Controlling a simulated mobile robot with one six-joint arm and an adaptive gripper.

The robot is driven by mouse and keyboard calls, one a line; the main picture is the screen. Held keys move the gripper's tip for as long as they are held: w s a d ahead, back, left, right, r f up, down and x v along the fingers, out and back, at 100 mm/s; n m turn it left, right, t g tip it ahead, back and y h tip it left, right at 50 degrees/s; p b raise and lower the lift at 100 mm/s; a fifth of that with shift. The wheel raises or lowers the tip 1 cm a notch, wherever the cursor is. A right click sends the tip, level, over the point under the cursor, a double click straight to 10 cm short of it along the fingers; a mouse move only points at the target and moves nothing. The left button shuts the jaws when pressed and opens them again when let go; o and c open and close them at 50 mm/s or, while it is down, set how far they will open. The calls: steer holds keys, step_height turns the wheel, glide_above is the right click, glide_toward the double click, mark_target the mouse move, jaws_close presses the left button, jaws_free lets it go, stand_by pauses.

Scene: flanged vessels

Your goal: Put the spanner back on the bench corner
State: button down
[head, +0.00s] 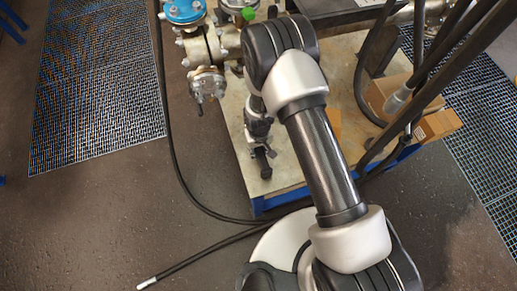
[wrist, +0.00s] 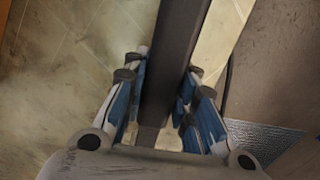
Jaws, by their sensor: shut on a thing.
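My gripper (wrist: 161,82) is shut on a dark grey bar, the spanner (wrist: 178,50), which runs between the blue-sided fingers and out of the top of the wrist view.
Flanged metal pipework with a blue-topped flange (head: 184,10) stands at the back left of the bench. Cardboard boxes (head: 390,95) and thick dark hoses (head: 425,70) are on the right. A black hose (head: 185,180) lies on the floor. Floor grating (head: 95,95) is at left.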

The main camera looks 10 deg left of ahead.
steer(key=shift+f+b, duration=0.45)
steer(key=shift+f, duration=0.05)
steer(key=c, duration=1.2)
jaws_free()
steer(key=o, duration=0.5)
steer(key=shift+c, duration=0.2)
steer(key=shift+r, duration=0.1)
steer(key=shift+r+p, duration=2.3)
steer(key=shift+r, duration=1.1)
